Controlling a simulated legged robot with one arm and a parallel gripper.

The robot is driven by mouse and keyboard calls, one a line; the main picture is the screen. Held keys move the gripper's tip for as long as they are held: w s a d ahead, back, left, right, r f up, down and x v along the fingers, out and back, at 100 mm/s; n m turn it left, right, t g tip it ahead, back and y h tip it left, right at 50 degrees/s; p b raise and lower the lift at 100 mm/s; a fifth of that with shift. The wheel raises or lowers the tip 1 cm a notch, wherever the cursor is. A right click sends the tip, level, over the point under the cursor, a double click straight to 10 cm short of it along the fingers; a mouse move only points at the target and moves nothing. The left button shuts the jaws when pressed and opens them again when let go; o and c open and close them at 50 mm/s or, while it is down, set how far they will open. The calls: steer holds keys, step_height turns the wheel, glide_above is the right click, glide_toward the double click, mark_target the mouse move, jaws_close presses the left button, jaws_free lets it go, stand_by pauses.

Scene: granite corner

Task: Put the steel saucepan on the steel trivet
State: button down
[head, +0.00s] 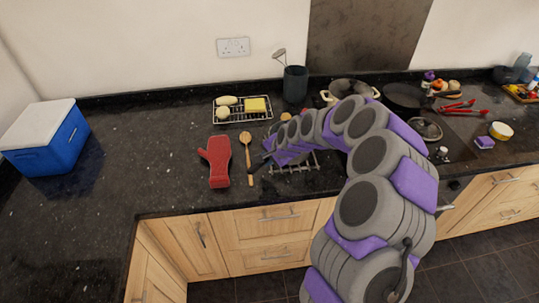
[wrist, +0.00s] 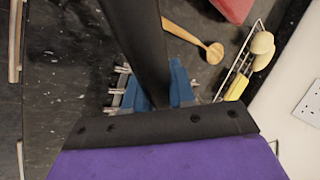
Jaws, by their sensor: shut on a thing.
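My gripper (head: 272,152) is low over the counter, at the left end of the steel trivet (head: 300,167). In the wrist view its blue fingers (wrist: 160,88) are shut on a long black handle (wrist: 142,40), which I take to be the steel saucepan's. The pan's body does not show in either view; my arm and wrist hide that area. The trivet's bar ends stick out at its front edge in the head view. Its bars also show beside the fingers in the wrist view (wrist: 120,88). I cannot tell whether the pan touches the trivet.
A wooden spoon (head: 248,160) and a red oven mitt (head: 218,162) lie left of the trivet. A wire rack (head: 242,119) with yellow food and a dark utensil pot (head: 295,84) stand behind. A cream-handled pot (head: 349,90) is on the hob. The far-left counter is clear before the blue cooler (head: 60,145).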

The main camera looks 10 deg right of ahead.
steer(key=shift+a, duration=0.2)
steer(key=c, duration=1.2)
jaws_free()
steer(key=shift+o, duration=1.3)
steer(key=shift+d, duration=0.45)
steer(key=shift+s, duration=0.1)
